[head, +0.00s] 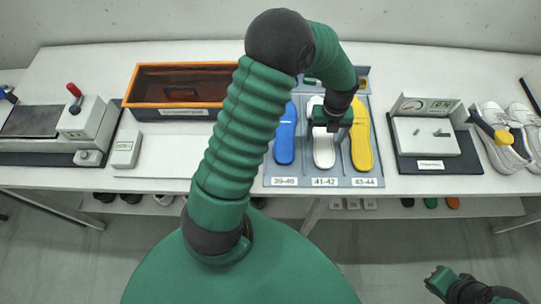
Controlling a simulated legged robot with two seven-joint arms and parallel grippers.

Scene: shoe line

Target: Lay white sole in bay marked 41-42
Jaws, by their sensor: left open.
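The white sole (323,153) lies lengthwise in the middle bay of the grey-blue sole tray (304,170), above the label 41-42 (324,182). My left gripper (332,124) is open and points down over the middle of the white sole. It hides part of the sole, and I cannot tell whether the fingers touch it. My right gripper (438,279) is low at the right, in front of the table and far from the tray; its jaw opening is not clear.
A blue sole (285,146) lies in bay 39-40 and a yellow sole (361,150) in bay 43-44. An orange-rimmed box (133,89) stands left of the tray. A white device (426,137) and white shoes (507,150) stand to the right.

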